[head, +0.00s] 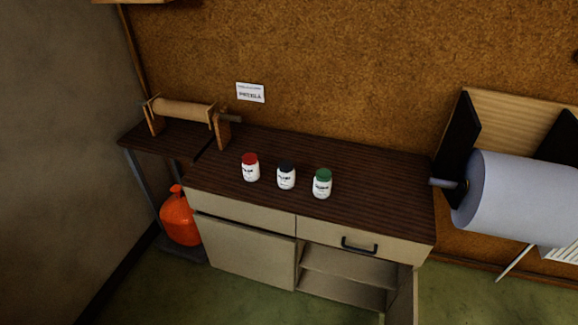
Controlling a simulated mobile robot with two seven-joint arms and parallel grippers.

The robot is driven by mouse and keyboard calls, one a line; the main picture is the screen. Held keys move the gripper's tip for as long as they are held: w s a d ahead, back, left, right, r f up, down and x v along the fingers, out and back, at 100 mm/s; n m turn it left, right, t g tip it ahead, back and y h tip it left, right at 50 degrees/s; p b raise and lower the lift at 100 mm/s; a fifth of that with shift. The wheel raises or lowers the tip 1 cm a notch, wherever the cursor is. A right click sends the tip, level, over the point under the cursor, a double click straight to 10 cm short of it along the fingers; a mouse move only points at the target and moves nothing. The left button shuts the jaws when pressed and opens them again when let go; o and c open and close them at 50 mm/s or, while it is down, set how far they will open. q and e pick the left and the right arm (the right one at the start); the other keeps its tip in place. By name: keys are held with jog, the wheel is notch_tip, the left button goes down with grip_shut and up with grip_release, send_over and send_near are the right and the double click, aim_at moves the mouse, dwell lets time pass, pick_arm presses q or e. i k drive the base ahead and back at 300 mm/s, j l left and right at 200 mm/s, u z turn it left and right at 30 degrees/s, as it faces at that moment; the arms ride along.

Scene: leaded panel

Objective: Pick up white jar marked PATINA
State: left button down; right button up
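Three small white jars stand upright in a row on the dark wooden cabinet top. The left one has a red lid (251,168), the middle one a black lid (286,176), and the right one a green lid (322,184). Each jar has dark print on its front, too small to read, so I cannot tell which is marked PATINA. A white card (250,93) on the wall behind has print that I cannot read with certainty. Neither of my grippers is in the head view.
The cabinet top (380,185) is clear around the jars. A wooden roller stand (183,112) sits at the back left, above an orange container (181,218). A large pale roll (515,195) is at the right. The cabinet's lower right compartment (340,273) is open.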

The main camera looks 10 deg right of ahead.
aim_at(287, 172)
jog(key=i+j+z, duration=0.25)
jog(key=i+j, duration=0.15)
jog(key=i+j+z, duration=0.25)
jog(key=j, duration=0.3)
jog(key=i+l, duration=0.05)
